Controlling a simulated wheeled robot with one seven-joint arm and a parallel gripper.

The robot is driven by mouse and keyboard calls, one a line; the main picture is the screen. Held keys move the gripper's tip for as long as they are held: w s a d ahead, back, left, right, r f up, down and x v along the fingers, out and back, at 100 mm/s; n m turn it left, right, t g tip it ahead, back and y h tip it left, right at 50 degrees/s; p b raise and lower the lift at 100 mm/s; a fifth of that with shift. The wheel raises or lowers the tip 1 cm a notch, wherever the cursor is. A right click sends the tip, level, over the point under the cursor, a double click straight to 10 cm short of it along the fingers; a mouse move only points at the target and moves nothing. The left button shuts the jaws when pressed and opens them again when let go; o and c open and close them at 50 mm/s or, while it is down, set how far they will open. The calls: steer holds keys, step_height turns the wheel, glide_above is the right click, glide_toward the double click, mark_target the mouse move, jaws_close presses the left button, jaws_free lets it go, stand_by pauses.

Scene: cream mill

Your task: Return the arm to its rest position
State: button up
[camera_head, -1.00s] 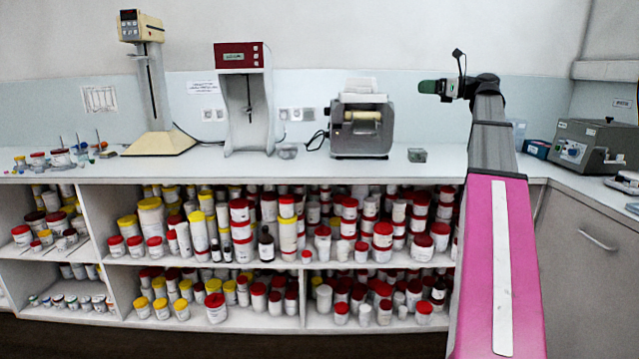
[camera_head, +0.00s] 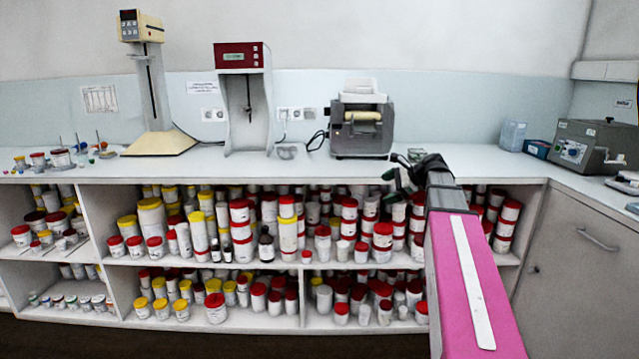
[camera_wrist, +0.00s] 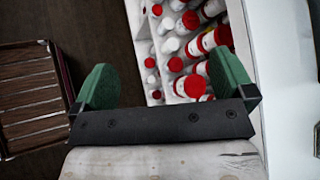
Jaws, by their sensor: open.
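My gripper (camera_head: 397,172) is in front of the counter's front edge, at the height of the counter top and upper shelf, right of the picture's middle in the head view. In the wrist view my gripper (camera_wrist: 165,88) shows two green fingers standing wide apart with nothing between them. It is open and empty. My pink and grey arm reaches up to it from the bottom right of the head view.
The white counter (camera_head: 330,166) bears a roller mill (camera_head: 362,125), a red-topped mixer (camera_head: 243,97), a cream stand mixer (camera_head: 155,85) and a grey device (camera_head: 590,142). Shelves below hold many jars (camera_head: 240,215). A brown slatted thing (camera_wrist: 30,95) is at left in the wrist view.

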steer(key=s+a+f+n+g+h, duration=0.1)
steer(key=s+f+n+h, duration=0.2)
steer(key=f, duration=0.8)
steer(key=s+a+f+n+g+h, duration=0.2)
steer(key=s+f+n, duration=0.5)
steer(key=s+f, duration=0.4)
steer(key=s+a+f+n+g+h, duration=0.2)
steer(key=s+f+n+h, duration=0.2)
steer(key=f, duration=0.8)
steer(key=s+n, duration=0.2)
steer(key=s, duration=0.2)
steer(key=shift+s+h, duration=0.2)
steer(key=shift+h, duration=0.1)
steer(key=shift+a+f, duration=0.1)
